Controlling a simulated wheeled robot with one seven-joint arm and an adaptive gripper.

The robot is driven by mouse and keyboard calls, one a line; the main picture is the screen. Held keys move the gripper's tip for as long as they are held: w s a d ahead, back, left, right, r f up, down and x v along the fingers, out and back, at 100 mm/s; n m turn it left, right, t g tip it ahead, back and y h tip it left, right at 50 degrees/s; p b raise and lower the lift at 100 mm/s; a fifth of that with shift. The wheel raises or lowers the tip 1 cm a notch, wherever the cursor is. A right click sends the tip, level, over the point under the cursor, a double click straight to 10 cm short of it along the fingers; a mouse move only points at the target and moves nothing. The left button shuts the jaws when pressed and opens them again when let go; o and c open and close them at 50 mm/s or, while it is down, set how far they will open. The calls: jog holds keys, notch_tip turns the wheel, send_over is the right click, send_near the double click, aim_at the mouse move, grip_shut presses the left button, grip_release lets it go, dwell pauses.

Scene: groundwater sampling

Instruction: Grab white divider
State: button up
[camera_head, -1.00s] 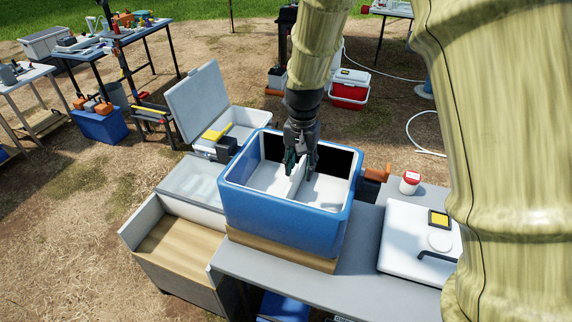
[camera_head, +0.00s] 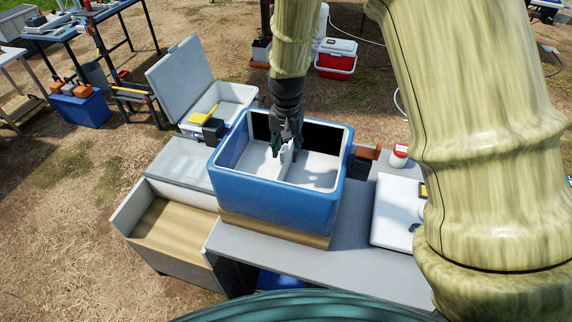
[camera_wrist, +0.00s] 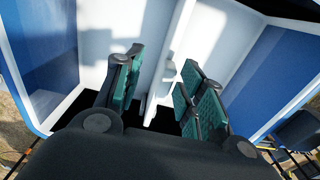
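The white divider (camera_head: 286,159) stands upright across the middle of the blue cooler (camera_head: 268,207), splitting its white inside into two compartments. In the wrist view the divider (camera_wrist: 178,35) runs as a thin edge down between the fingers. My gripper (camera_head: 286,148) points down into the cooler at the divider. In the wrist view my gripper (camera_wrist: 160,78) is open, with one green-padded finger on each side of the divider. A gap shows between the left finger and the divider; the right finger is closer, and I cannot tell whether it touches. The divider's lower part is hidden.
The cooler sits on a wooden board on a grey table (camera_head: 270,255). A red-lidded white jar (camera_head: 399,155) and a white lid (camera_head: 395,215) lie to the right. An open white box (camera_head: 232,101) and an open wooden-bottomed bin (camera_head: 170,235) stand left. Cooler walls surround the fingers.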

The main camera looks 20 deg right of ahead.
aim_at(286, 159)
jog(key=w+f, duration=0.1)
jog(key=f, duration=0.1)
jog(key=w+f+p, duration=0.1)
jog(key=w, duration=0.1)
jog(key=shift+w+f, duration=0.2)
jog(key=shift+f, duration=0.2)
jog(key=shift+s+f+p, duration=0.35)
jog(key=shift+f+p, duration=0.15)
jog(key=shift+p, duration=0.1)
jog(key=shift+s+f, duration=0.25)
jog(key=shift+s, duration=0.45)
jog(key=shift+f+p, duration=0.2)
jog(key=shift+p, duration=0.1)
jog(key=shift+w+f, duration=0.6)
jog(key=shift+w, duration=0.1)
jog(key=shift+s+r, duration=0.3)
jog(key=shift+s, duration=0.05)
jog(key=c, duration=0.9)
jog(key=shift+f, duration=0.1)
grip_shut()
